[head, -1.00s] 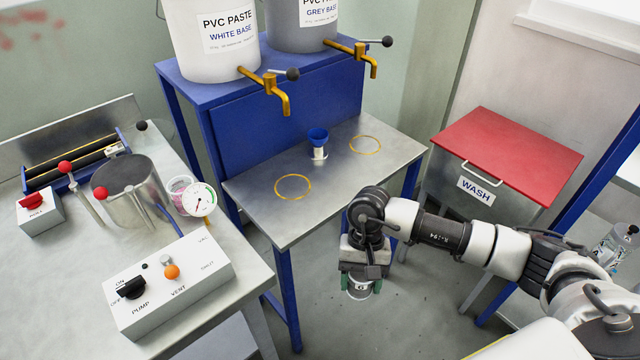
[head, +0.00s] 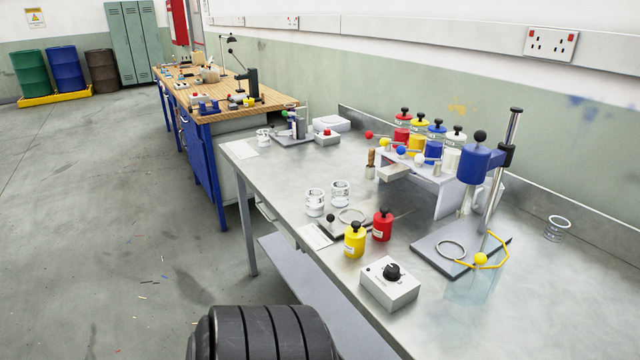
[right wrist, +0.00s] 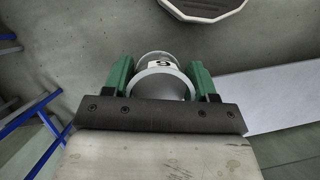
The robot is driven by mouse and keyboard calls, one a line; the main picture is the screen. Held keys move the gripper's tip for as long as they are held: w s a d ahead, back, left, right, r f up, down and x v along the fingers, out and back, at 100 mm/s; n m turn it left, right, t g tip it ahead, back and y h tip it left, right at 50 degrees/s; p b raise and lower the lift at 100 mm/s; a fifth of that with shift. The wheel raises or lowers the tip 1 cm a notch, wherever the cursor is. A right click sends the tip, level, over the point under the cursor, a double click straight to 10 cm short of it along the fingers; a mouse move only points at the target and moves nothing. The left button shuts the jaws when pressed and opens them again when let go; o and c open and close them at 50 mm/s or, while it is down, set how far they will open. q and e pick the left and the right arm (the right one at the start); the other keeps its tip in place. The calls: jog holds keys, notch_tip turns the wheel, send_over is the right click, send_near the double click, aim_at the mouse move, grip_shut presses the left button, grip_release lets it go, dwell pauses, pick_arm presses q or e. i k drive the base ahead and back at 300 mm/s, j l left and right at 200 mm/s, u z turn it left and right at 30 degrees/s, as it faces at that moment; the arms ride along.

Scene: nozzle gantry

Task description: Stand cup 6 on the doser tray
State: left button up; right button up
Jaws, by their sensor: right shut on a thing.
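Cup 6 (right wrist: 162,65) shows in the right wrist view, a small round cup with a label. My right gripper (right wrist: 160,84) is shut on it, with a green finger on either side; floor shows around it. Neither the cup nor my grippers can be made out in the head view. There, the doser stand (head: 412,168) has red, yellow, blue and white bottles on top and coloured ball levers in front.
Two labelled cups (head: 328,198) stand behind the dark plate. A yellow bottle (head: 354,242), a red bottle (head: 382,227) and a dial box (head: 389,286) are close by. A blue-headed press (head: 477,166) stands right.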

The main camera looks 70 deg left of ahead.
aim_at(352, 217)
jog(key=k+j+u, duration=0.1)
jog(key=j, duration=0.75)
jog(key=k+j+u, duration=0.1)
jog(key=j, duration=0.75)
jog(key=k+j+u, duration=0.1)
jog(key=j, duration=0.75)
